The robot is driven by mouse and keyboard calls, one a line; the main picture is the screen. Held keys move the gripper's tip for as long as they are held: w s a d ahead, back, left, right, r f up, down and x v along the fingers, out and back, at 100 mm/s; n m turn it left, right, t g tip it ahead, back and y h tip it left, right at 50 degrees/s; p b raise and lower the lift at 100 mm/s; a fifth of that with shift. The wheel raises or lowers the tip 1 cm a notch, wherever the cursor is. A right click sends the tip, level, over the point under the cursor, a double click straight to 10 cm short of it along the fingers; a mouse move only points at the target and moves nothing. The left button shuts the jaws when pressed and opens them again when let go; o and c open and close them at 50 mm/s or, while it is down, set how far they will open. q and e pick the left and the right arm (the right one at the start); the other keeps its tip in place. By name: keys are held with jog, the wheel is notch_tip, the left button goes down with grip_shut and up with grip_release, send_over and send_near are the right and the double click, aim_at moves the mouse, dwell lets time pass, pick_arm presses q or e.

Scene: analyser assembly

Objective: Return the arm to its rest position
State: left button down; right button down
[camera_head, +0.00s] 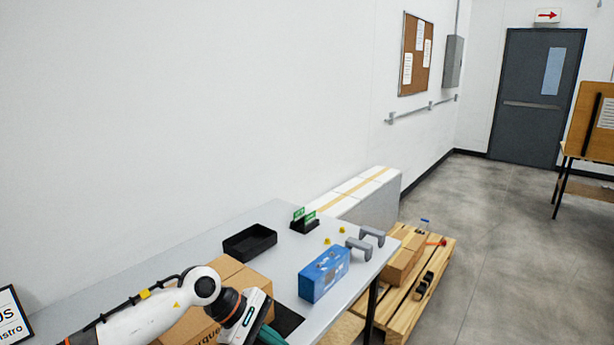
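My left arm (150,318), white with dark and orange joint rings, comes in from the lower left over the near part of the grey table (200,250). Its wrist end (246,315) hangs in front of a cardboard box, at the bottom edge of the picture. A teal part (270,336) shows just below and right of the wrist. The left fingertips cannot be made out, so I cannot tell whether they are open or hold anything. My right arm and gripper are not in view.
The table holds the cardboard box (238,275), a black tray (250,256), a blue box (324,274), a holder with green cards (304,222) and two grey handle-shaped parts (358,248). A wooden pallet (432,278) stands beyond its right end.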

pick_arm(q)
jog(key=s+d+r+n+t+h, duration=0.4)
jog(key=d+r+n+h, duration=0.4)
jog(key=d+n+h, duration=0.25)
jog(key=w+a+f+n+t+y, duration=0.1)
jog(key=a+n+t+y, duration=0.55)
jog(key=n, duration=0.75)
jog(key=a+f+n+t+y, duration=0.1)
jog(key=a+n+t+y, duration=0.6)
jog(key=n, duration=0.8)
jog(key=s+a+f+n+g+y, duration=0.45)
jog(key=a+f+n, duration=0.25)
jog(key=f+n, duration=0.2)
jog(key=s+a+f+n+g, duration=0.2)
jog(key=s+f+n+g, duration=0.35)
jog(key=s, duration=0.55)
jog(key=s+a+f+n+g, duration=0.35)
jog(key=s+f+g, duration=0.2)
jog(key=s, duration=0.65)
notch_tip(320, 180, down, 28)
jog(key=s+d, duration=0.1)
jog(key=s+a+f+g, duration=0.1)
jog(key=s+a+f, duration=0.2)
jog(key=s+f, duration=1.1)
jog(key=shift+s+f+y, duration=0.2)
jog(key=shift+s+y, duration=0.25)
jog(key=shift+s, duration=0.6)
